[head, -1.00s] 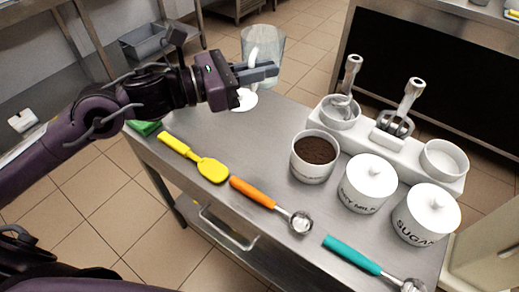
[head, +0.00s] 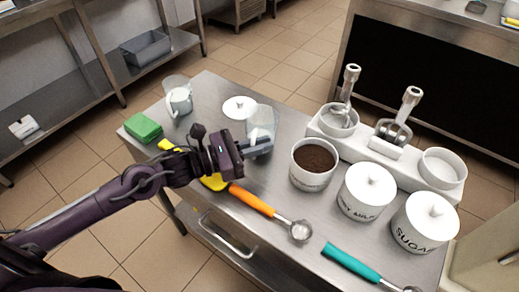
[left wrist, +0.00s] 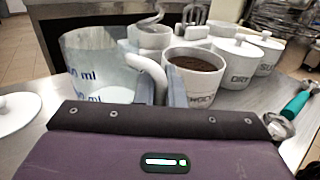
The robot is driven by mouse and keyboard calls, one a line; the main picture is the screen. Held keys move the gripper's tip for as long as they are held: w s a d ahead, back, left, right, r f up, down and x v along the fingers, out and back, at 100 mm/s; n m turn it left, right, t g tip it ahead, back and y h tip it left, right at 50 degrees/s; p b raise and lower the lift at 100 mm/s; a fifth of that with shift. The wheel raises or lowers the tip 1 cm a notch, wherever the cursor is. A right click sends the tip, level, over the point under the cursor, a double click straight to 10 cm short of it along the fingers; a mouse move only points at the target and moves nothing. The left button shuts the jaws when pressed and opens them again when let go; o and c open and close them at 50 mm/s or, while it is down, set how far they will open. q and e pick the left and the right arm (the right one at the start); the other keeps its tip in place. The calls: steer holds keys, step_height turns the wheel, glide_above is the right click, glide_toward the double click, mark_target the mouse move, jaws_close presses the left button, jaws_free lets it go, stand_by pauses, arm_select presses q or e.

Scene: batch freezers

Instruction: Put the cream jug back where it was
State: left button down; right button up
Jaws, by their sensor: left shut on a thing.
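My left gripper (head: 258,146) is shut on the white handle of a clear jug (head: 261,119). This jug stands upright at the table's middle, left of the cocoa-coloured powder tub; whether its base touches the table cannot be told. In the left wrist view the jug (left wrist: 96,62) shows blue "ml" markings and something whitish low inside, with its handle (left wrist: 148,70) between the fingers. A second clear jug (head: 179,99) with white contents stands at the table's far left corner. Neither jug is labelled cream in view. My right gripper is not in view.
A white lid (head: 239,107) lies behind the held jug. The brown powder tub (head: 313,165), lidded tubs (head: 366,191) and the white tool holder (head: 385,151) stand right. A green sponge (head: 143,127) is at left. An orange-handled scoop (head: 252,201) lies in front.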

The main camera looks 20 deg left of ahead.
arm_select(q)
step_height(320, 180, down, 2)
steer(key=shift+f, duration=0.1)
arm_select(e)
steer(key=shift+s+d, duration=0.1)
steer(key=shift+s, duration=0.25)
arm_select(q)
steer(key=shift+f, duration=0.1)
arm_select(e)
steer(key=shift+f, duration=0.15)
arm_select(q)
steer(key=shift+f, duration=0.1)
steer(key=c, duration=1.5)
jaws_free()
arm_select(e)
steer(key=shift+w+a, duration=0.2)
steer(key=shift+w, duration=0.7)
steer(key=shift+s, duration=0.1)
